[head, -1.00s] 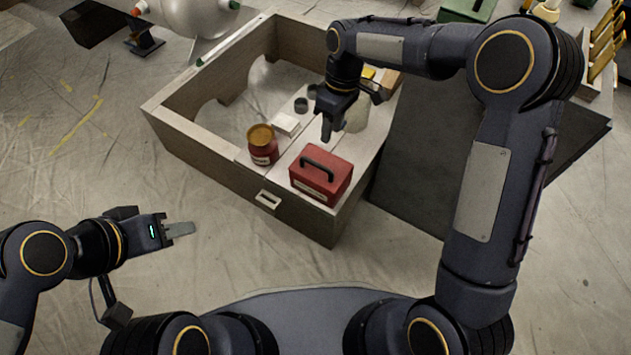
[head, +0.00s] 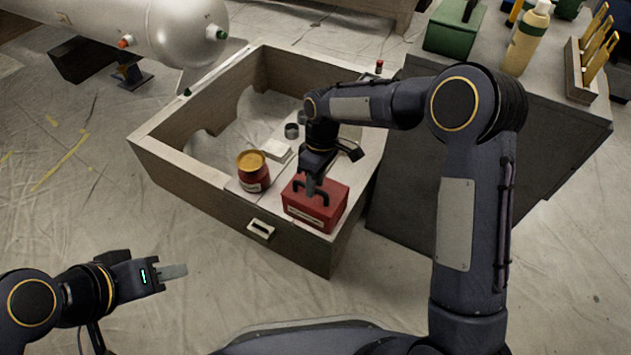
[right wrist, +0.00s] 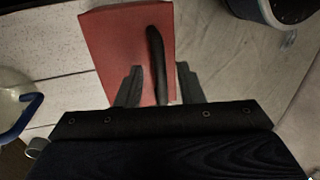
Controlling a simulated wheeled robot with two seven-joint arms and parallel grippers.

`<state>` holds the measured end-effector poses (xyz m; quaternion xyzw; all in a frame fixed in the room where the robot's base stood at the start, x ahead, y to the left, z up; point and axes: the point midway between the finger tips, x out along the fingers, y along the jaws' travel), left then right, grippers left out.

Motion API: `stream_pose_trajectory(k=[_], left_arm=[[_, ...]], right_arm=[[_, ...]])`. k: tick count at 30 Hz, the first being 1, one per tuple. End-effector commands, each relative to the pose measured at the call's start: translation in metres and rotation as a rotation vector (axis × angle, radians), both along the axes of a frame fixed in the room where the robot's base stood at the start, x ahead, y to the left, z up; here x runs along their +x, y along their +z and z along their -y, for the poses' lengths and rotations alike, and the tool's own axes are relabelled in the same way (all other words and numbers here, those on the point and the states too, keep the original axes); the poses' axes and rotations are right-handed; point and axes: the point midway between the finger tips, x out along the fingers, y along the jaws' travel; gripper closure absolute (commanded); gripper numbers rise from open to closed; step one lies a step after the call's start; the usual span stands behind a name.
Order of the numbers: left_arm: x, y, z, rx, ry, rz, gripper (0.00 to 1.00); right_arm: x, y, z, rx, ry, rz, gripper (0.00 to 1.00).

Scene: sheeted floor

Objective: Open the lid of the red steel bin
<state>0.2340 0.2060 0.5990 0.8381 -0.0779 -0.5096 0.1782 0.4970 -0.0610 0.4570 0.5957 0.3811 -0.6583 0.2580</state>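The red steel bin (head: 325,211) is a small red box with a black handle on top and a pale label on its front. It stands at the near right corner of the wooden drawer frame, and its lid looks closed. My right gripper (head: 312,190) is low over the bin, pointing down at the handle. In the right wrist view its fingers (right wrist: 160,86) are apart, with the black handle (right wrist: 156,55) between them and the red top (right wrist: 115,45) below. Contact with the handle cannot be told. My left gripper (head: 172,273) is far left over the floor, away from the bin, apparently empty.
A red jar with a yellow-brown lid (head: 251,171) stands just left of the bin. A pale block (head: 276,149) and a small grey can (head: 292,131) are behind. A dark cabinet (head: 420,195) stands close on the right.

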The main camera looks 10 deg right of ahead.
Motion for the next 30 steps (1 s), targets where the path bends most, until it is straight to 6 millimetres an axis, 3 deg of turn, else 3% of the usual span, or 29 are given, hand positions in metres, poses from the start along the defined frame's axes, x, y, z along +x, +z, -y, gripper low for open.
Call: stream_pose_trajectory(k=[2,10,22,30], left_arm=[[0.000,0.000,0.000,0.000,0.000,0.000,0.64],[0.000,0.000,0.000,0.000,0.000,0.000,0.64],[0.000,0.008,0.000,0.000,0.000,0.000,0.64],[0.000,0.049,0.000,0.000,0.000,0.000,0.64]], right_arm=[[0.000,0.000,0.000,0.000,0.000,0.000,0.67],[0.000,0.000,0.000,0.000,0.000,0.000,1.00],[0.001,0.004,0.001,0.009,-0.002,-0.015,1.00],[0.010,0.018,0.008,0.084,-0.006,-0.118,1.00]])
